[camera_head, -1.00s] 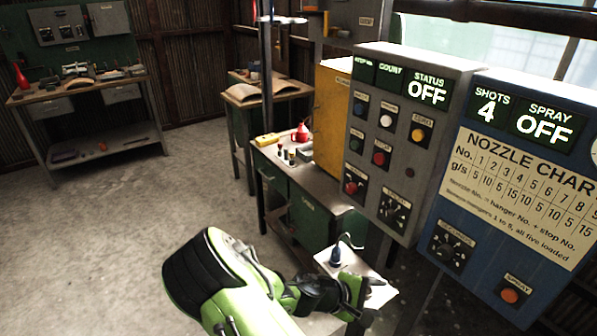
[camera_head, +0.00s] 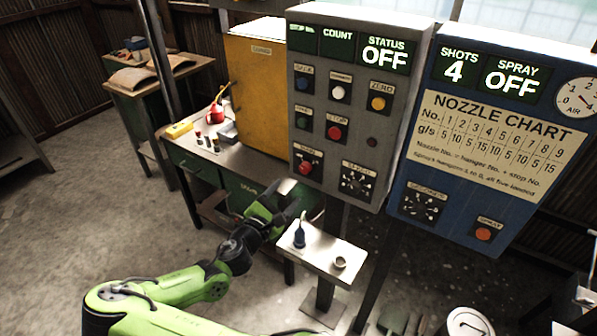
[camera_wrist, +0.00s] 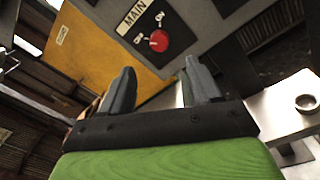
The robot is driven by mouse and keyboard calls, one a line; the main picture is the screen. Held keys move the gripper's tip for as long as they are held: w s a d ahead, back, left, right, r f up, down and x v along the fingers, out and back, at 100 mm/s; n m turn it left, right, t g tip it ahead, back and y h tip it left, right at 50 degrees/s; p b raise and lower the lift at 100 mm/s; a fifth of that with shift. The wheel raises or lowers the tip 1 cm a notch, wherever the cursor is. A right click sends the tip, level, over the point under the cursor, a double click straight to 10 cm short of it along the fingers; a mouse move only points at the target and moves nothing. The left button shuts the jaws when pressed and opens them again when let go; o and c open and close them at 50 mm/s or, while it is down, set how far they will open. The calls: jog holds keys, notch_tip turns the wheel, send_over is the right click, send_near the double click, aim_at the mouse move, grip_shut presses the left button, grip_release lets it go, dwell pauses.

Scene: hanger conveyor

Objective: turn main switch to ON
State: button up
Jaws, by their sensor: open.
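The main switch is a red knob (camera_head: 306,168) on a black plate at the lower left of the grey control box (camera_head: 378,192). In the wrist view the red knob (camera_wrist: 159,41) sits beside a "MAIN" label, ahead of my fingertips. Its exact turned position is too small to tell. The box's status display (camera_head: 385,55) reads OFF. My gripper (camera_wrist: 160,80) is open, with two grey fingers apart and nothing between them. In the head view my gripper (camera_head: 287,205) is below and left of the red knob, apart from it.
A small shelf (camera_head: 322,262) below the box holds a blue bottle (camera_head: 299,236) and a cup (camera_head: 340,262). A yellow cabinet (camera_head: 257,90) adjoins the box at left. A blue panel (camera_head: 480,190) with a nozzle chart stands at right. A green bench (camera_head: 195,165) is behind.

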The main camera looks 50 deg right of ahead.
aim_at(304, 170)
jog(key=d, duration=0.3)
jog(key=w+d, duration=0.1)
jog(key=d, duration=0.3)
jog(key=w+d, duration=0.1)
jog(key=d, duration=0.2)
jog(key=shift+d, duration=0.25)
jog(key=c, duration=1)
jog(key=shift+f, duration=0.1)
jog(key=shift+c, duration=0.2)
